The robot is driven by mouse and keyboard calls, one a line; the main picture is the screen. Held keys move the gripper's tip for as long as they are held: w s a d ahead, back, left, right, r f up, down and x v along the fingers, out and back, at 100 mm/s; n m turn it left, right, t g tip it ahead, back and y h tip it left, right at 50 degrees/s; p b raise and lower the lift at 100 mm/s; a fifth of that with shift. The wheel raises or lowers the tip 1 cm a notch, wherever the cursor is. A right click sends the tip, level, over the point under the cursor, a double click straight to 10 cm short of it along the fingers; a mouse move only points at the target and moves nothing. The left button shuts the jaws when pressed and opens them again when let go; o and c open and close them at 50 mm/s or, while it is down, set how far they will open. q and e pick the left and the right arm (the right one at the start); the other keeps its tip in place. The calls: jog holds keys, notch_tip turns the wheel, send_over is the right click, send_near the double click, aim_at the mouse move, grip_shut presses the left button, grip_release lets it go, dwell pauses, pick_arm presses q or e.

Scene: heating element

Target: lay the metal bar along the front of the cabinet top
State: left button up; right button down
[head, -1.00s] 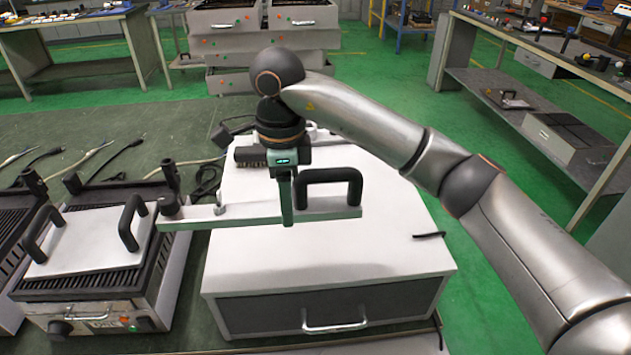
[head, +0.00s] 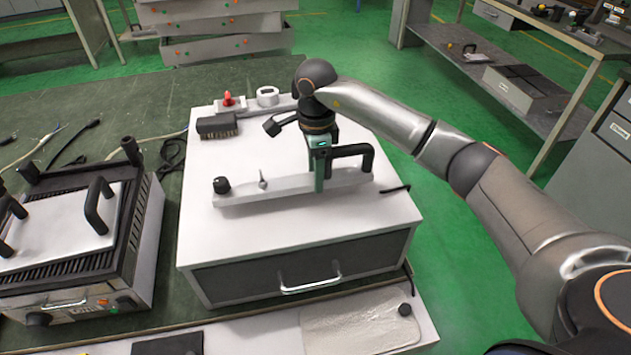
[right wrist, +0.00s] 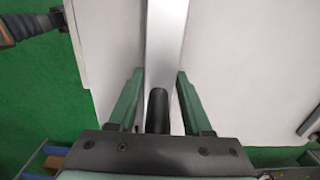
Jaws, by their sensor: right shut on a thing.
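The metal bar (head: 283,188) is a long pale strip with a black knob at its left end and a black arched handle at its right. It lies over the front half of the white cabinet top (head: 295,226), roughly along the front edge, with a bare strip before it. I cannot tell whether it touches the top. My right gripper (head: 319,182) is shut on the bar right of its middle, beside the handle. In the right wrist view the bar (right wrist: 167,45) runs away from the gripper (right wrist: 158,78), with a black rod between the fingers. My left gripper is not in view.
A black brush-like block (head: 217,127), a red-topped piece (head: 228,99) and a white ring (head: 267,96) stand at the cabinet's back. A thin black piece (head: 395,189) lies at its right edge. A grill (head: 85,250) stands to the left.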

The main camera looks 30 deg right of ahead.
jog(key=shift+f, duration=1.4)
jog(key=shift+f, duration=0.15)
jog(key=shift+c, duration=1.7)
grip_release()
notch_tip(320, 180, up, 12)
